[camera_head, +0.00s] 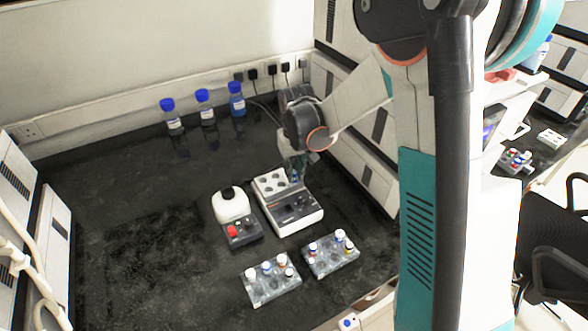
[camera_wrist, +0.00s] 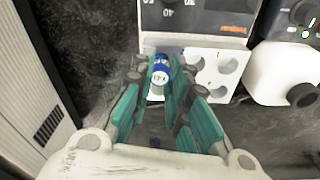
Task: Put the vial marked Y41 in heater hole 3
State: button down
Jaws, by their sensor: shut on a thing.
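My gripper (camera_wrist: 161,88) is shut on a blue-capped vial (camera_wrist: 161,70), which sits between the teal fingers; the small marking on its cap appears to read Y41. The heater (camera_head: 290,208) has a white block with several round holes, which also shows in the wrist view (camera_wrist: 210,43). The vial is over the left edge of this block in the wrist view, beside open holes. Its lower end is hidden, so I cannot tell whether it is in a hole. In the head view my gripper (camera_head: 295,170) is at the block's back right, and the vial is mostly hidden.
Two grey racks with capped vials, a left one (camera_head: 262,292) and a right one (camera_head: 325,264), stand in front. Blue-capped bottles (camera_head: 205,112) stand behind. The bench's left side is clear.

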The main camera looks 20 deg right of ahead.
jog(key=shift+f, duration=0.25)
jog(key=c, duration=1.2)
grip_release()
jog(key=shift+o, duration=0.2)
jog(key=shift+r, duration=0.15)
jog(key=shift+r+p, duration=1.85)
jog(key=shift+r, duration=1.05)
